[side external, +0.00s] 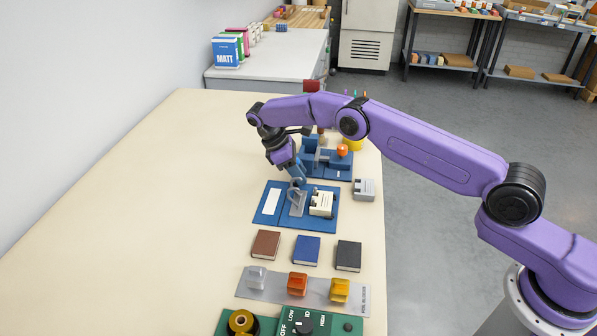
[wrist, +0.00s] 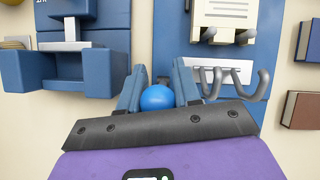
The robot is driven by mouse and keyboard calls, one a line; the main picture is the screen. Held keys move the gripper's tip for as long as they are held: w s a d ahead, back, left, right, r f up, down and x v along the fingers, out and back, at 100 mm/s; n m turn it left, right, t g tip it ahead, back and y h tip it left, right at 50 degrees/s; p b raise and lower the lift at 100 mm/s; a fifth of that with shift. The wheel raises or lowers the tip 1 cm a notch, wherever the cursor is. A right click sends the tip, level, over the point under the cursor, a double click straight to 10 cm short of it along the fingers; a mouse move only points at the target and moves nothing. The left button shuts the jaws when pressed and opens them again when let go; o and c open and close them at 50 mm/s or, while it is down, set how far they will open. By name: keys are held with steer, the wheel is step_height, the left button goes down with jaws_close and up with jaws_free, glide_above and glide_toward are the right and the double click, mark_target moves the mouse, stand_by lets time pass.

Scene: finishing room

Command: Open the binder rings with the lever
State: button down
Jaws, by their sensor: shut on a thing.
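The blue binder (side external: 271,214) lies open flat on the table, and it also shows in the wrist view (wrist: 203,53). A silver plate (side external: 298,205) runs along its middle, with curved metal rings (wrist: 262,85) that look like separate hooks in the wrist view. A stack of cream punched sheets (side external: 321,204) lies on the binder's right side. My gripper (side external: 299,180) is at the plate's far end, with blue fingers. In the wrist view my gripper (wrist: 160,78) is shut on a round blue lever knob (wrist: 158,98). The lever's stem is hidden.
A blue fixture (side external: 338,172) with an orange knob stands just behind the binder. A grey block (side external: 364,188) sits to the right. Brown (side external: 265,244), blue (side external: 306,249) and black books (side external: 348,256) lie nearer. The table's left side (side external: 150,220) is clear.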

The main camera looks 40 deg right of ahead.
steer(key=c, duration=0.9)
jaws_free()
steer(key=shift+v, duration=1.2)
step_height(320, 180, up, 8)
steer(key=shift+a+f, duration=0.1)
steer(key=shift+f, duration=0.1)
